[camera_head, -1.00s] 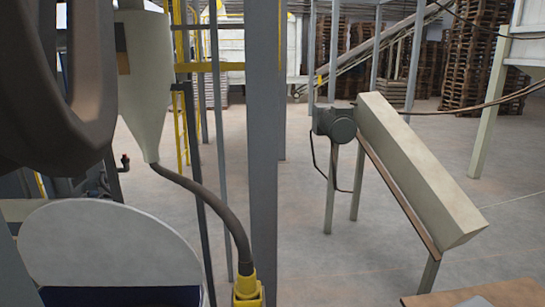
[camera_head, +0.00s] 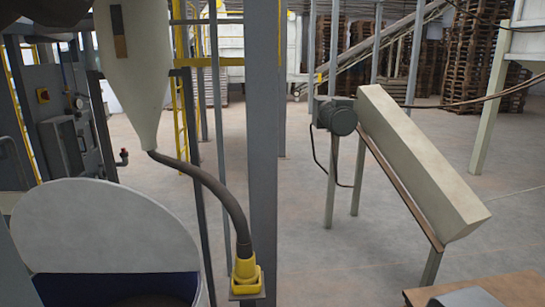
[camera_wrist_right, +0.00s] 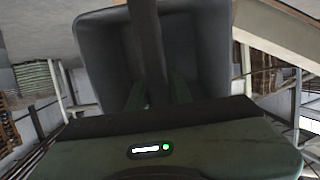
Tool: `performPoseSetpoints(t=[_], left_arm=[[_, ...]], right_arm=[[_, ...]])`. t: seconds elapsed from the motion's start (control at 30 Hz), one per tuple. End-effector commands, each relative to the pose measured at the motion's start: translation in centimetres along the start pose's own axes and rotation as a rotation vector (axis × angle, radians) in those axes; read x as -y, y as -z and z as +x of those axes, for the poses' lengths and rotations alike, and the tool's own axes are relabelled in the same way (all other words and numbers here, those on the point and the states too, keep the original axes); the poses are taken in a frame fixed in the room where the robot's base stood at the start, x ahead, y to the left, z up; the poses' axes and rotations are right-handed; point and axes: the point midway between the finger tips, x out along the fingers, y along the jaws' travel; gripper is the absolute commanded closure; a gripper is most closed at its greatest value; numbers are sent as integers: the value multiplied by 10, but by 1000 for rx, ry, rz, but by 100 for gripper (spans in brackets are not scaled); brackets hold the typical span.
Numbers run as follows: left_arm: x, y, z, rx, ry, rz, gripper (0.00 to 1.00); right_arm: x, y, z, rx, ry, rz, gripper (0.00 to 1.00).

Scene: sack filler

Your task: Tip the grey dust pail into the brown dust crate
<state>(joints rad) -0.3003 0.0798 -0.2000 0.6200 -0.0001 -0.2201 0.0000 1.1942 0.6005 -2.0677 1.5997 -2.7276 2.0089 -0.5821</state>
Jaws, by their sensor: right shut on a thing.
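The grey dust pail (camera_wrist_right: 103,55) fills the upper middle of the right wrist view, with a dark bar running across it toward my gripper. My right gripper (camera_wrist_right: 160,90) is shut on the pail, its two green fingers either side of that bar. The pail's contents and its exact tilt cannot be made out. In the head view only a dark edge shows at the top left corner, too cropped to name. I cannot make out the brown dust crate for certain in either view. My left gripper is in neither view.
A round white lid (camera_head: 105,228) stands raised behind a dark blue opening (camera_head: 120,286) at lower left. A hose (camera_head: 215,190) runs from a pale hopper (camera_head: 147,75) to a yellow fitting (camera_head: 246,275). A sloping beige chute (camera_head: 420,160) stands right. A brown surface (camera_head: 420,296) shows at lower right.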

Motion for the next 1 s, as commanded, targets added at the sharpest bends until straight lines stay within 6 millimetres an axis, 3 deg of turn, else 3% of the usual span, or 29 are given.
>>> performPoseSetpoints(t=[0.2,0.57,0.73,0.83,1.0], left_arm=[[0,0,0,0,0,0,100],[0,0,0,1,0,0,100],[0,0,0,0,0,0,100],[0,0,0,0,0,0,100],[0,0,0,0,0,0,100]], right_arm=[[31,-1,-55,-6,74,-15,100],[54,7,-164,-8,214,-55,100],[40,30,-220,-10,295,-79,100],[24,47,-235,-9,317,-85,100],[2,75,-243,-10,326,-87,100]])
